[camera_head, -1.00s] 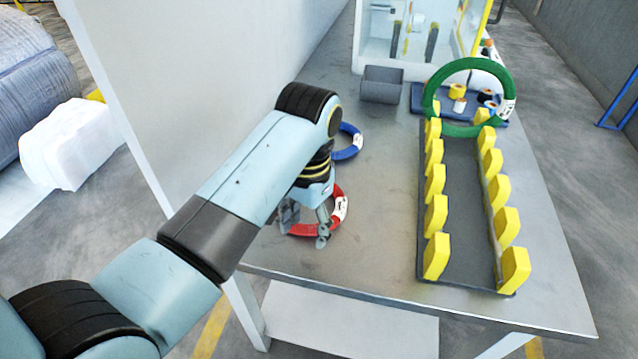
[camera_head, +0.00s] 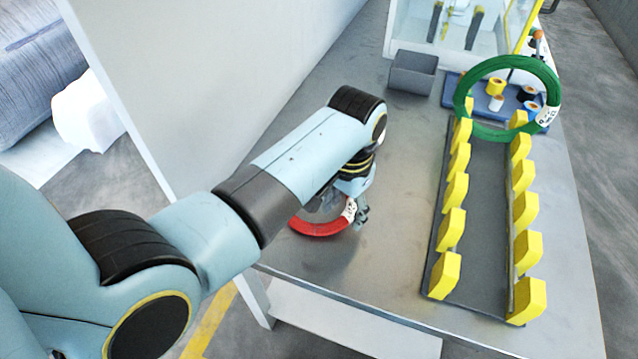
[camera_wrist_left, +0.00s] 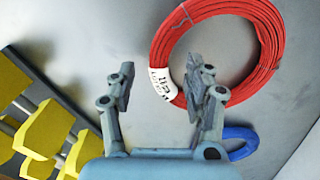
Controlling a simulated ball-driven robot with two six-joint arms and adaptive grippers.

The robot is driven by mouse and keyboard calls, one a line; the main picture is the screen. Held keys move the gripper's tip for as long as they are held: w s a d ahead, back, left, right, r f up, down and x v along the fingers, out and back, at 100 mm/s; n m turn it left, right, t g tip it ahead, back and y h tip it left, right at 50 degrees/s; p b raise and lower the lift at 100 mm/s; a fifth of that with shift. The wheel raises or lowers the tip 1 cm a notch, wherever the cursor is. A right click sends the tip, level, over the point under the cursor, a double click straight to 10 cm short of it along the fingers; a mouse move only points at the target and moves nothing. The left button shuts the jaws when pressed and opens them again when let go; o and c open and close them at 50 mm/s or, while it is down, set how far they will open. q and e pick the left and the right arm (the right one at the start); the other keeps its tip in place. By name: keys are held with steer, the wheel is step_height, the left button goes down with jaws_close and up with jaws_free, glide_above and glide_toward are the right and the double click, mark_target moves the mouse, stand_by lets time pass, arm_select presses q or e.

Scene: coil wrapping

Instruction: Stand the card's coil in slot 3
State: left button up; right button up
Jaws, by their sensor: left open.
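A red coil (camera_head: 318,228) with a white label lies flat on the table, partly hidden by my left arm in the head view. My left gripper (camera_head: 345,203) is open over its far right part. In the left wrist view, the open fingers of the gripper (camera_wrist_left: 160,80) lie on either side of the label on the red coil (camera_wrist_left: 265,35); the height above it is unclear. A blue coil (camera_wrist_left: 238,133) shows beyond the right finger and is hidden in the head view. A green coil (camera_head: 462,95) stands upright at the far end of the yellow-pegged rack (camera_head: 475,225). No card is visible.
A grey bin (camera_head: 413,73) and a blue tray (camera_head: 455,85) with small spools stand at the back. A glass-fronted cabinet (camera_head: 450,25) is behind them. A white wall (camera_head: 210,80) borders the table on the left. The nearer rack places are empty.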

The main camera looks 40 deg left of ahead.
arm_select(q)
step_height(320, 180, down, 2)
steer(key=shift+f, duration=0.1)
jaws_close()
stand_by(0.4)
